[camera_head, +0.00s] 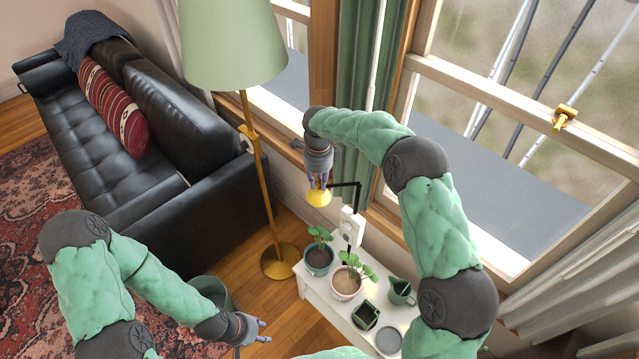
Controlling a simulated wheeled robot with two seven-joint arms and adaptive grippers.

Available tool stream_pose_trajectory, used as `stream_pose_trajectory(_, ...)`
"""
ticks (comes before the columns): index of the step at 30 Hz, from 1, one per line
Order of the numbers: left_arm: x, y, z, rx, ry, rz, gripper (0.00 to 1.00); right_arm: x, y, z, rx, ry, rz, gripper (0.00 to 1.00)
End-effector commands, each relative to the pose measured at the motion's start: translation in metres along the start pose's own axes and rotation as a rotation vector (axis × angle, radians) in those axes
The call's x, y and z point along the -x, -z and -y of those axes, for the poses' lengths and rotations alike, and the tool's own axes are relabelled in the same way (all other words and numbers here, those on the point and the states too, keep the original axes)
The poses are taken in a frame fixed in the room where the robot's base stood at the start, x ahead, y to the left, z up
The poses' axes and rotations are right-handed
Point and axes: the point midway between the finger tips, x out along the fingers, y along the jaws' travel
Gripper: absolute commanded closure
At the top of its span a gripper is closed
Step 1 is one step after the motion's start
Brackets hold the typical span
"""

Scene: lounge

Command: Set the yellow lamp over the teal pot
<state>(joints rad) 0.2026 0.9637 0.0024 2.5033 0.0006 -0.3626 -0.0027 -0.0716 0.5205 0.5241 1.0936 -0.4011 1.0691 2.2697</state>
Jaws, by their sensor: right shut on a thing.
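The yellow lamp (318,198) is a small round shade on a thin black jointed arm. The arm runs to a white box (351,226) by the window wall. My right gripper (318,184) points down and is shut on the top of the lamp. The teal pot (319,262) holds a small green plant and stands on the left end of the white table. The lamp appears above the pot in the picture; I cannot tell whether it is directly over it. My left gripper (265,330) is open and empty, low beside the table.
A pink-and-white pot (346,286) with a plant stands beside the teal pot on the white table (330,310). A green jug (402,292), a square green pot (365,316) and a grey dish (388,340) are also there. A floor lamp (259,165) stands left of it.

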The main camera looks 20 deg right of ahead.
Motion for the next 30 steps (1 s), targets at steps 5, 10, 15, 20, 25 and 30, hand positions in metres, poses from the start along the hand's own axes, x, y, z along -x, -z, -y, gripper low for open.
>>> stream_pose_trajectory(5, 0.000, 0.000, 0.000, 0.000, 0.000, 0.000, 0.60, -0.001, -0.003, 0.001, -0.006, 0.002, 0.005, 1.00)
stream_pose_trajectory(10, 0.000, 0.000, 0.000, 0.000, 0.000, 0.000, 0.60, 0.000, -0.003, 0.002, -0.005, 0.004, 0.006, 1.00)
stream_pose_trajectory(15, 0.000, 0.000, 0.000, 0.000, 0.000, 0.000, 0.60, 0.000, -0.003, 0.002, -0.005, 0.006, 0.007, 0.54)
stream_pose_trajectory(20, 0.000, 0.000, 0.000, 0.000, 0.000, 0.000, 0.60, 0.000, -0.002, 0.002, -0.005, 0.005, 0.005, 0.54)
stream_pose_trajectory(25, 0.000, 0.000, 0.000, 0.000, 0.000, 0.000, 0.60, 0.001, -0.001, 0.002, -0.006, 0.004, 0.004, 0.54)
stream_pose_trajectory(30, 0.000, 0.000, 0.000, 0.000, 0.000, 0.000, 0.60, 0.016, -0.002, 0.003, -0.006, 0.007, 0.005, 0.54)
